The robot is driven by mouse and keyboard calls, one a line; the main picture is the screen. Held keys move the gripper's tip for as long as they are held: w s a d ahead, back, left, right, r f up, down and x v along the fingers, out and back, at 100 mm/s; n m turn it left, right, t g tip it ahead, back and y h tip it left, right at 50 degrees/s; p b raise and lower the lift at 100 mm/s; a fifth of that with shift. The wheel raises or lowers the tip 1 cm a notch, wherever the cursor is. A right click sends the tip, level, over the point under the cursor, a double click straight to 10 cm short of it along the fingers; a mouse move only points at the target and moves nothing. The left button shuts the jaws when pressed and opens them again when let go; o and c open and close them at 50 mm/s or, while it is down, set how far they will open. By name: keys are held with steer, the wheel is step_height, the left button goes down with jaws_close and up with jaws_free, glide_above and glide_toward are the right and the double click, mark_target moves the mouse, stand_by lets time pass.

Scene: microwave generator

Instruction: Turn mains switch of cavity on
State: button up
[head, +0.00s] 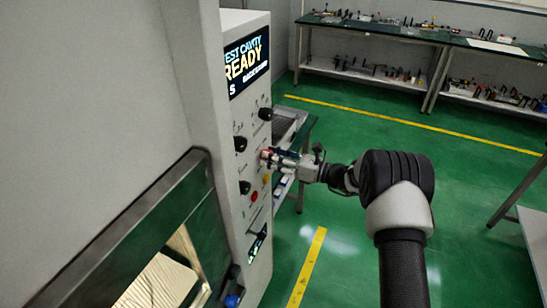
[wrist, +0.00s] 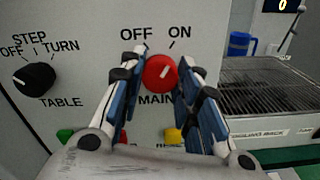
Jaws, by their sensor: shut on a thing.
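The red mains knob (wrist: 160,73) sits on the grey control panel (wrist: 75,90), above the word MAIN and below the labels OFF and ON. Its white mark tilts up and to the right, toward ON. My gripper (wrist: 157,66) has one blue-padded finger on each side of the knob and is shut on it. In the head view my gripper (head: 275,156) reaches the panel from the right, and the red knob (head: 264,155) shows at its tips.
A black TABLE knob (wrist: 35,79) is left of my gripper. Green, red and yellow buttons lie below, partly hidden by the fingers. The display (head: 246,62) reads READY.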

steer(key=o, duration=1.1)
steer(key=v, duration=1.2)
